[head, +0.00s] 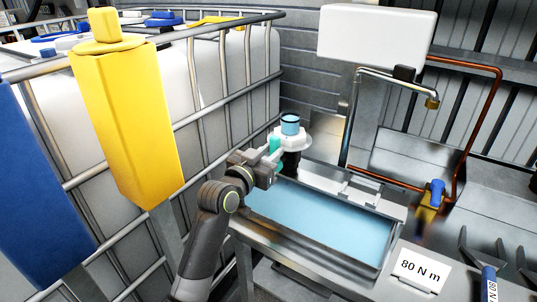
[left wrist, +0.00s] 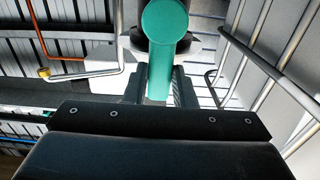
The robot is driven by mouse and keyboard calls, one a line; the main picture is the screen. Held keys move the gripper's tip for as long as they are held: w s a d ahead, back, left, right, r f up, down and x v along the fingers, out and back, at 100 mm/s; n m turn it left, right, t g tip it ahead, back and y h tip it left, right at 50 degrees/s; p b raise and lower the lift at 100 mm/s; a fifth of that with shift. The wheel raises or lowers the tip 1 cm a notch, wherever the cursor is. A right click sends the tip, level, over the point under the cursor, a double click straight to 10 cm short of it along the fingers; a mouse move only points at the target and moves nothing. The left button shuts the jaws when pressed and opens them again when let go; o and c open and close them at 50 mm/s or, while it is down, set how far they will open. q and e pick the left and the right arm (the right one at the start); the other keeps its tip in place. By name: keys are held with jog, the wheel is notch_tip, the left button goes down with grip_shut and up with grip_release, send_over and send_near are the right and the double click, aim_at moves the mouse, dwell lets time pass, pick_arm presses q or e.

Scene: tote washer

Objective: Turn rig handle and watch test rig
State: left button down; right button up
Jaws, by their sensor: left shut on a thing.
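The test rig's teal handle (head: 275,144) shows just left of a white disc-shaped body (head: 293,143) with a light blue cap (head: 290,125) on a black post. My left gripper (head: 267,162) is shut on this handle. In the left wrist view the handle (left wrist: 161,70) has a round end at the top, and its bar runs down between the fingers of my left gripper (left wrist: 161,88). The rig's black part shows behind the handle's round end. My right gripper is not in view.
A trough of blue water (head: 320,222) lies right of the left arm. A metal spout (head: 395,82) and a copper pipe (head: 470,140) with a blue-handled valve (head: 435,192) stand behind. A caged white tank (head: 205,75) closes off the left. An "80 N m" card (head: 421,270) sits at front right.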

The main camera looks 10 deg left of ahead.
pick_arm(q)
jog(key=shift+f, duration=0.15)
jog(key=c, duration=1.2)
grip_release()
jog(key=shift+s, duration=0.15)
jog(key=b+v, duration=0.2)
jog(key=v, duration=1.5)
